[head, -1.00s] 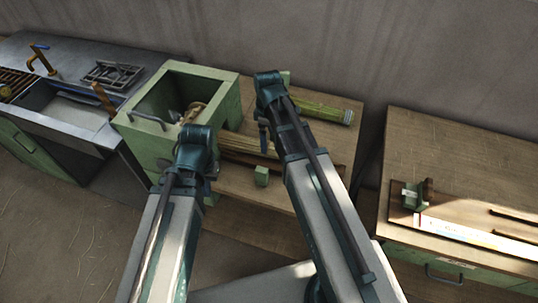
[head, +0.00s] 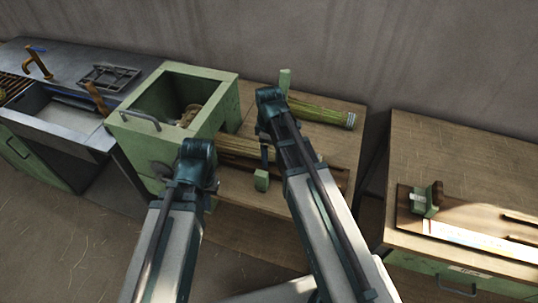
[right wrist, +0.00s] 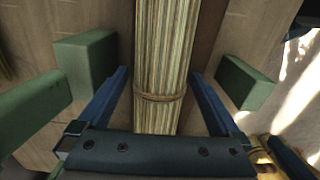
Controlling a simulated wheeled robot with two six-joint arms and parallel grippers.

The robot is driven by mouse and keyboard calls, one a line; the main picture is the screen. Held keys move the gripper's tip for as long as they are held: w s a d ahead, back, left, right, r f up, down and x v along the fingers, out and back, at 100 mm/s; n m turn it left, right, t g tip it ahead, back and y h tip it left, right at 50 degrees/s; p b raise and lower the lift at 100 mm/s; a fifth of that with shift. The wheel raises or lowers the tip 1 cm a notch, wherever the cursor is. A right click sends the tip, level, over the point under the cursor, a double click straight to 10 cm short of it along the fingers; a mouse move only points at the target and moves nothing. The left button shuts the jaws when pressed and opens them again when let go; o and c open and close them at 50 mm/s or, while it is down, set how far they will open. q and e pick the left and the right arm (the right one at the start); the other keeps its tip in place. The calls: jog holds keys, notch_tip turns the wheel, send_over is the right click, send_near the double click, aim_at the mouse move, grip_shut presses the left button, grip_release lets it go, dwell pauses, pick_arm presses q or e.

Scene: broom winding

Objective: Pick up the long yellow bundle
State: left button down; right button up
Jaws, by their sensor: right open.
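The long yellow bundle (head: 241,147) lies on the wooden bench to the right of the green box, partly hidden behind my right arm. In the right wrist view the bundle (right wrist: 163,50) runs lengthwise between my fingers, with a tie band around it. My right gripper (right wrist: 158,73) is open, one blue finger on each side of the bundle, with gaps showing. In the head view my right gripper (head: 264,152) is over the bundle. My left gripper (head: 211,186) is near the green box's front right corner; its fingers are mostly hidden.
Green blocks stand beside the bundle (right wrist: 90,63) (right wrist: 245,82). A greener bundle (head: 322,112) lies farther back on the bench. The open green box (head: 225,98) stands left, beside a metal sink (head: 60,107). Another wooden table (head: 440,150) stands right, across a gap.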

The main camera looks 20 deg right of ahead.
aim_at(321, 157)
jog(key=c, duration=1.5)
jog(key=shift+r, duration=0.1)
jog(key=shift+r+p, duration=0.85)
jog(key=shift+p, duration=0.05)
notch_tip(321, 157, up, 2)
jog(key=shift+r+p, duration=0.1)
jog(key=shift+p, duration=1)
jog(key=s+d, duration=0.3)
jog(key=d, duration=0.1)
jog(key=s+d, duration=0.3)
jog(key=d, duration=0.2)
jog(key=s+d, duration=0.3)
jog(key=d, duration=0.2)
jog(key=shift+s+f, duration=0.25)
jog(key=shift+s+d, duration=0.3)
jog(key=shift+d, duration=0.15)
jog(key=shift+r, duration=0.1)
